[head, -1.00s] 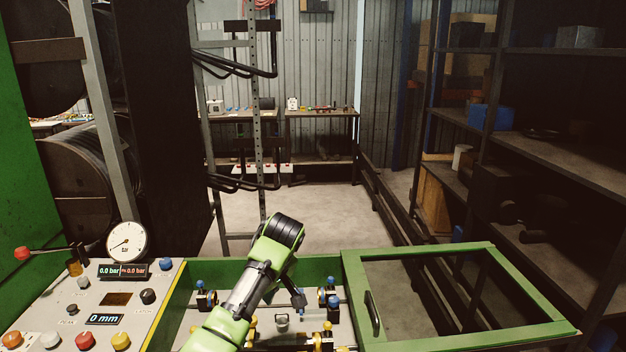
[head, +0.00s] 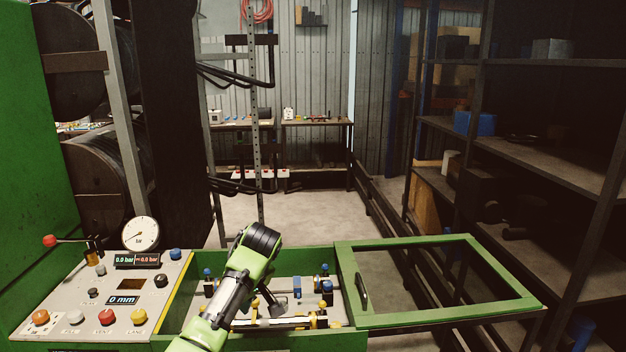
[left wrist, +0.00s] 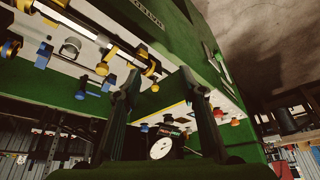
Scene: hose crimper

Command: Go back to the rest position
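My left arm reaches up from the bottom of the head view over the green-framed bay of the crimper machine. Its gripper (head: 278,302) is mostly hidden behind the wrist, with a dark finger part showing above the bay. In the left wrist view the two fingers of my left gripper (left wrist: 163,95) stand well apart with nothing between them. The bay's fittings and the dial gauge (left wrist: 160,148) lie beyond them. I cannot tell exactly how high the gripper is above the fittings. My right gripper is in neither view.
The control panel (head: 70,292) with buttons and a gauge (head: 141,234) is at left. The green frame lid (head: 440,315) stands open at right. Dark shelves (head: 540,155) line the right side. Bare floor (head: 300,215) lies behind the machine.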

